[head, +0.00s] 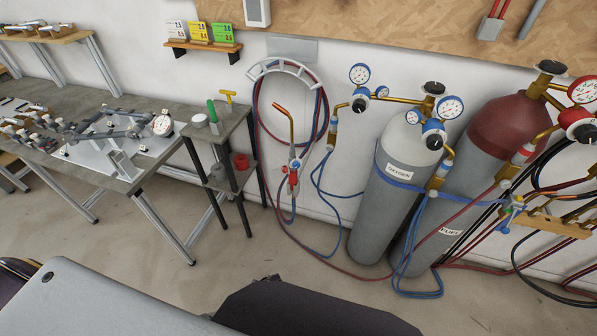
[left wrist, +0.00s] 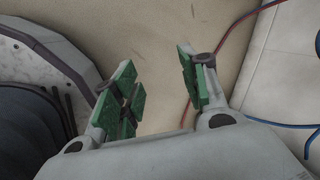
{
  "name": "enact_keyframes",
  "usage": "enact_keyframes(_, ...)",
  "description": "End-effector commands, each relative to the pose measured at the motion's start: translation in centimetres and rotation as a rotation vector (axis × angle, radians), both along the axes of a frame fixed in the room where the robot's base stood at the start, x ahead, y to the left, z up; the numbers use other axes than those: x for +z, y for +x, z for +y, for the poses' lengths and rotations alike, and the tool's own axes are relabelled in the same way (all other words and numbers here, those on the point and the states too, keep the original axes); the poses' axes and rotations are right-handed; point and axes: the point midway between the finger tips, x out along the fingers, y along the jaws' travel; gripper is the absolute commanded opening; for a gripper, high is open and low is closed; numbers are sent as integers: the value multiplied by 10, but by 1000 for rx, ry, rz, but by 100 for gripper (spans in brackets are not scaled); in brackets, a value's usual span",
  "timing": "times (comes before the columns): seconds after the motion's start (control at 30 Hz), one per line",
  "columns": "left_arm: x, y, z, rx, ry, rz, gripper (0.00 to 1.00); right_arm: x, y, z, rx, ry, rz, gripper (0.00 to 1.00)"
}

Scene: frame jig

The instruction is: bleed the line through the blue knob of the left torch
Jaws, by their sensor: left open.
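The left torch (head: 285,125) hangs by the wall under the hose hanger in the head view, upright with its copper tip at the top. Its small blue knob (head: 297,164) shows at the handle, close to a red knob (head: 292,180); both are tiny in this view. My left gripper (left wrist: 160,88) is open and empty in the left wrist view, with green pads apart above the bare floor. No torch shows in that view. My left gripper does not show in the head view, and my right gripper shows in neither view.
A small stand (head: 219,132) with a red cup is left of the torch. Grey oxygen cylinder (head: 383,215) and red-topped fuel cylinder (head: 495,135) stand right. Another torch (head: 514,207) is at a wooden rack (head: 555,222). Hoses (head: 335,262) loop on the floor; floor before the stand is clear.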

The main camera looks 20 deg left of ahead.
Motion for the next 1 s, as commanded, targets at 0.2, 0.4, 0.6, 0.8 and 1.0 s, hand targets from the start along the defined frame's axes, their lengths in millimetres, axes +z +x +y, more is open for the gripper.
enact_keyframes(0.2, 63, 95, -21, -265, 213, -69, 44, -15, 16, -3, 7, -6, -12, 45)
enact_keyframes(0.4, 136, 160, -40, -451, 438, -125, 44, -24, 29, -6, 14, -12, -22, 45)
enact_keyframes(0.6, 218, 204, -61, -578, 672, -177, 44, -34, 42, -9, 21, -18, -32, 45)
enact_keyframes(0.8, 303, 224, -82, -645, 905, -218, 44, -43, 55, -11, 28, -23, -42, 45)
enact_keyframes(1.0, 383, 220, -102, -658, 1121, -245, 44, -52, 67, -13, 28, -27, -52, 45)
